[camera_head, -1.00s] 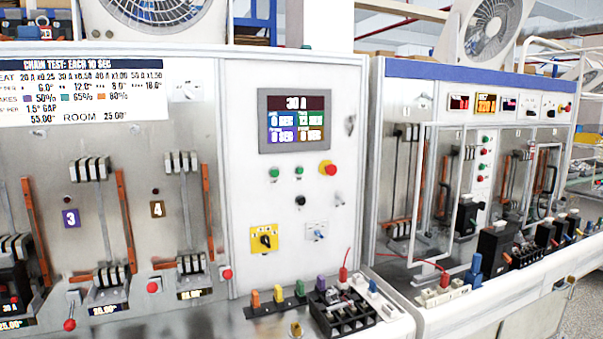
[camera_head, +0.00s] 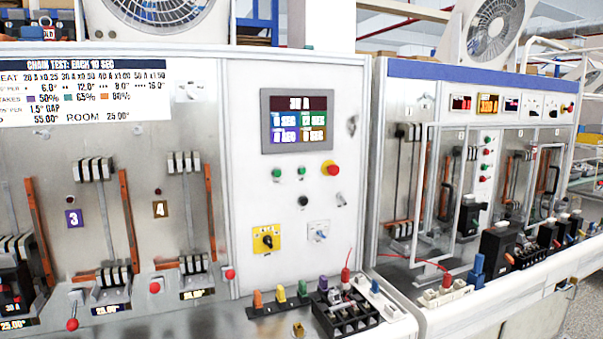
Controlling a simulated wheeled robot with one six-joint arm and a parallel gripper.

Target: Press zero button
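The control panel (camera_head: 345,235) stands in the middle of the view. No readable label shows which one is the zero button. Above them a display (camera_head: 297,121) shows a top line that reads about 30 A over several coloured boxes. A yellow plate with a black rotary switch (camera_head: 266,239) and a grey switch plate (camera_head: 318,233) sit lower down. My gripper is not in view.
Bays marked 3 (camera_head: 74,218) and 4 (camera_head: 160,209) with levers stand on the left. Coloured plugs (camera_head: 281,294) and a black breaker block (camera_head: 346,312) sit on the front ledge. A second bench (camera_head: 470,68) with clear guards stands on the right.

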